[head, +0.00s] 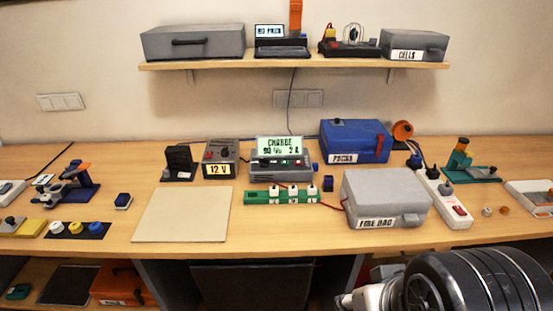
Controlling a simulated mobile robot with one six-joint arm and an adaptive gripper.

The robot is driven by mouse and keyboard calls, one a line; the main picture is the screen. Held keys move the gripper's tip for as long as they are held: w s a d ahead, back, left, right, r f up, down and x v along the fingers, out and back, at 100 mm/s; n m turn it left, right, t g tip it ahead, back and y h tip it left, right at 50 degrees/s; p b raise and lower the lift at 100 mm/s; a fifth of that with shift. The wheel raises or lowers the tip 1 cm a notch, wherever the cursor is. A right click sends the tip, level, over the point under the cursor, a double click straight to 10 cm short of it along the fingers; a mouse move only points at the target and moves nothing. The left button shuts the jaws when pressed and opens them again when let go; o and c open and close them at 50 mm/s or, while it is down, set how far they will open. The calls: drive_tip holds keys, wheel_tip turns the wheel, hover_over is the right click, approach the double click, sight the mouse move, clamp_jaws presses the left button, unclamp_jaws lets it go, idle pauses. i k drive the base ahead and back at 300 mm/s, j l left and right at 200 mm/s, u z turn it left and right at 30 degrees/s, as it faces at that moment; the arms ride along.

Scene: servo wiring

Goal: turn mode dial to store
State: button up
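The charger (283,152) stands at the middle of the bench. A small dark knob (308,167) sits at the charger's right front and may be the mode dial. Its pointer and any "store" mark are too small to read. Parts of my arm fill the bottom right corner, in front of the bench and well away from the charger. My gripper's fingers do not show.
A "12 V" supply (221,157) stands left of the charger, and a green connector board (281,195) lies in front. The grey "FIRE BAG" box (387,197) and blue "PACKS" case (355,141) are to the right. A bare beige mat (182,214) lies front left. A shelf (290,64) hangs above.

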sight(264, 162)
drive_tip(key=i+l, duration=0.1)
drive_tip(key=i, duration=0.4)
drive_tip(key=i+l, duration=0.1)
drive_tip(key=i, duration=0.4)
drive_tip(key=j+u, duration=0.05)
